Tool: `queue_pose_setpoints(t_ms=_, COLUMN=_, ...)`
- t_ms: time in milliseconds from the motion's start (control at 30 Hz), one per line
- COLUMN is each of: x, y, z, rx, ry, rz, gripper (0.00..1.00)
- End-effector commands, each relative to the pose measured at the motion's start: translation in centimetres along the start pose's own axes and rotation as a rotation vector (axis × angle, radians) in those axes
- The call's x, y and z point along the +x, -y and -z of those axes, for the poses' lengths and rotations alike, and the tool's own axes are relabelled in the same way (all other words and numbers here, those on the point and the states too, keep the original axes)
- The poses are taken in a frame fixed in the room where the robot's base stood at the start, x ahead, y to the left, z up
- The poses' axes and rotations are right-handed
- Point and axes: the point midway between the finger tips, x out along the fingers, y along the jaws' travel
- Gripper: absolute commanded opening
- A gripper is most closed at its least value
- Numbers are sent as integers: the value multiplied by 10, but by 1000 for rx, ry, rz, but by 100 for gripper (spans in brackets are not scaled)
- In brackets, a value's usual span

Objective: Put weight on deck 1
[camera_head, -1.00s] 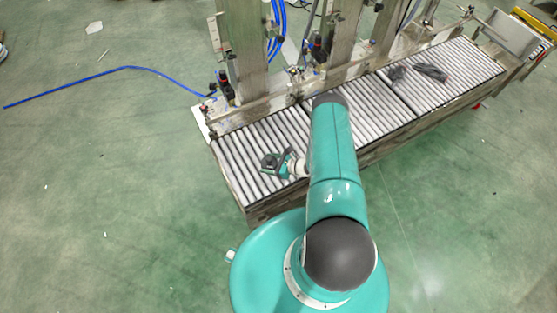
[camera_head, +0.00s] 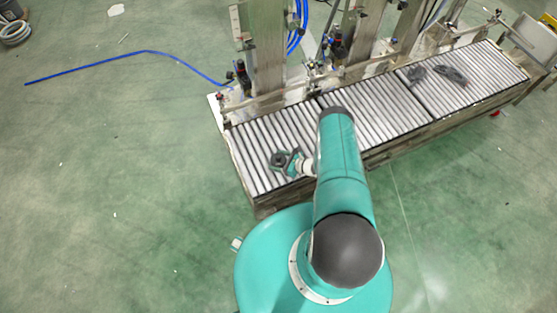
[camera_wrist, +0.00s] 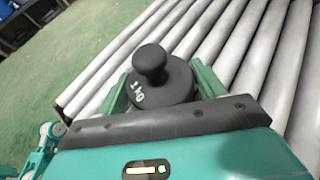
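A round black weight (camera_wrist: 160,81) with a knob on top and white marking fills the middle of the wrist view. My gripper (camera_wrist: 162,88) has its teal fingers on both sides of it, close against its edges, and appears shut on it. In the head view the weight (camera_head: 279,160) and my gripper (camera_head: 287,162) are over the near-left part of the grey roller conveyor (camera_head: 262,186). The gap below the weight is hidden. The conveyor is split into roller sections; no label shows which is deck 1.
Metal posts (camera_head: 268,55) with fittings stand along the conveyor's back edge. Dark items (camera_head: 452,75) lie on the far-right rollers. A blue hose (camera_head: 150,52) runs over the green floor at left. Rollers around the weight look clear.

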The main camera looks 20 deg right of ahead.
Motion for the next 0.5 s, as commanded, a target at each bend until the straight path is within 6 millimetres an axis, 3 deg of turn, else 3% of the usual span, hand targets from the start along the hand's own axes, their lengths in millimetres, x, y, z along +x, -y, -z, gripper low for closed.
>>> queue_pose_setpoints(t_ms=67, x=0, y=0, z=0, rx=0, ry=0, rz=0, gripper=86)
queue_pose_setpoints(t_ms=433, x=-1, y=0, z=-4, rx=0, ry=0, rz=0, gripper=86)
queue_pose_setpoints(t_ms=500, x=-9, y=1, z=-3, rx=1, ry=0, rz=2, gripper=86)
